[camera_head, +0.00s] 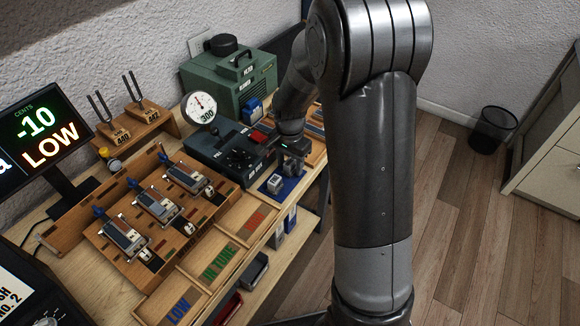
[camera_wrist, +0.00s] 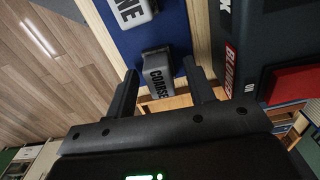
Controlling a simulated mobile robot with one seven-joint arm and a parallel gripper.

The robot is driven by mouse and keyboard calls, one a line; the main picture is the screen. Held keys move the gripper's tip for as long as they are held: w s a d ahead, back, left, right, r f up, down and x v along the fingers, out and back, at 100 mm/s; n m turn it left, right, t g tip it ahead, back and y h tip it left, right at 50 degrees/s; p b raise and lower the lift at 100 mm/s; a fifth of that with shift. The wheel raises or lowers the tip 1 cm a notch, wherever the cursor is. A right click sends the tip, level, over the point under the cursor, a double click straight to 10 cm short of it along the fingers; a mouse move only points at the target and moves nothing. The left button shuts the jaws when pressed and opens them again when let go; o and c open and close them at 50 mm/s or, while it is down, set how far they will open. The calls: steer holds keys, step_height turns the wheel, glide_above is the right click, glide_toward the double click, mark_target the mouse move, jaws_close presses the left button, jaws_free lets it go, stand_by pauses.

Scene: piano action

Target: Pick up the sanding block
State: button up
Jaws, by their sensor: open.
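A grey block marked COARSE (camera_wrist: 157,75) sits on a blue mat (camera_wrist: 178,38) in the wrist view. A second pale block, with a label ending in NE (camera_wrist: 130,10), is beyond it, cut off by the top edge. My gripper (camera_wrist: 160,68) is open, its two fingers apart on either side of the COARSE block in the picture. Whether they are level with it, I cannot tell. In the head view, my gripper (camera_head: 294,166) points down over the far part of the blue mat (camera_head: 289,191), and one pale block (camera_head: 275,183) shows nearer. The COARSE block is largely hidden there by the gripper.
A dark control box (camera_head: 232,150) with a red part stands left of my gripper, close to the mat. A green machine (camera_head: 232,80) stands behind. Open floor lies right of the bench.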

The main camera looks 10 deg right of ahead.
mark_target(290, 161)
steer(key=shift+c, duration=0.2)
steer(key=c, duration=1)
jaws_close()
steer(key=shift+r, duration=0.55)
step_height(290, 161, up, 3)
steer(key=shift+f, duration=0.1)
steer(key=s+d+r, duration=0.5)
steer(key=d+r, duration=0.2)
steer(key=d, duration=0.3)
steer(key=shift+s+d, duration=0.2)
steer(key=shift+s, duration=0.05)
